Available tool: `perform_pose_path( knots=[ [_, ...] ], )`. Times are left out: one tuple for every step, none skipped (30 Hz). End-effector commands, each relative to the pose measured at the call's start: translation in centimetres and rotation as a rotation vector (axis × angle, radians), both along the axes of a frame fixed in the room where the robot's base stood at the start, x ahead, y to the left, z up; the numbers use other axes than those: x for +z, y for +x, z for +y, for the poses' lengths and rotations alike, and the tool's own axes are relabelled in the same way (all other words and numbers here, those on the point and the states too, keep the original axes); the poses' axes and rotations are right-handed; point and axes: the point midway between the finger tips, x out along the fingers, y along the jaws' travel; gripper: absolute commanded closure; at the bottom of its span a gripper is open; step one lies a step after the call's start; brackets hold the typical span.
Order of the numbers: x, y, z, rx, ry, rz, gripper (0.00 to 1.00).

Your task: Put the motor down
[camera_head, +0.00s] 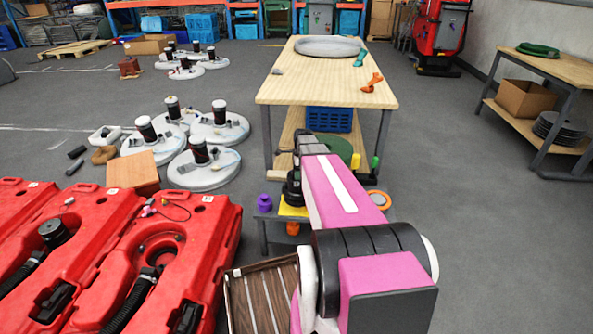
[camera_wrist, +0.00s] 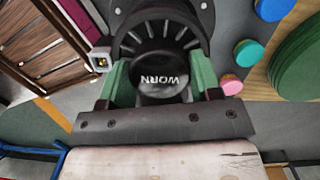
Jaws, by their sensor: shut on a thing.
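The motor (camera_wrist: 165,80) is a black, finned cylinder. I cannot tell whether the motor touches anything below.
A slatted brown wooden crate (camera_head: 262,295) lies close in front, left of my arm. A purple knob (camera_head: 265,202) is on the low stand. Red scrubber tanks (camera_head: 150,260) fill the lower left. A wooden worktable (camera_head: 320,80) stands ahead. Grey floor at right (camera_head: 480,240) is clear.

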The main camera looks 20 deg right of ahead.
Motion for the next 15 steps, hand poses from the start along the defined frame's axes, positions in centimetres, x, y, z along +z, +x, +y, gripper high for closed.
perform_pose_path(
  knots=[
    [-0.6,0.0,0.0,0.0,0.001,0.001,0.72],
    [-0.9,0.1,0.0,0.0,0.001,0.001,0.72],
    [-1.4,0.1,0.0,0.0,0.001,0.0,0.72],
    [-1.8,0.1,0.0,0.0,0.001,0.0,0.72],
    [-2.2,0.1,0.0,0.0,0.001,0.0,0.72],
    [-2.6,0.0,0.0,0.0,0.001,0.0,0.72],
    [-2.8,0.0,0.0,0.0,0.001,0.0,0.72],
    [-2.9,0.0,0.0,0.0,0.001,0.0,0.72],
    [-3.0,0.0,0.0,0.0,0.001,-0.001,0.72],
    [-3.0,0.0,0.0,0.0,0.001,-0.001,0.72],
    [-3.0,0.0,0.0,0.0,0.001,-0.001,0.72],
    [-3.0,0.0,0.0,0.0,0.001,-0.001,0.72],
    [-3.0,0.0,0.0,0.0,0.001,-0.001,0.72],
    [-3.0,0.0,0.0,0.0,0.001,-0.001,0.72],
    [-3.0,0.0,0.0,0.0,0.001,-0.001,0.72]
  ],
)
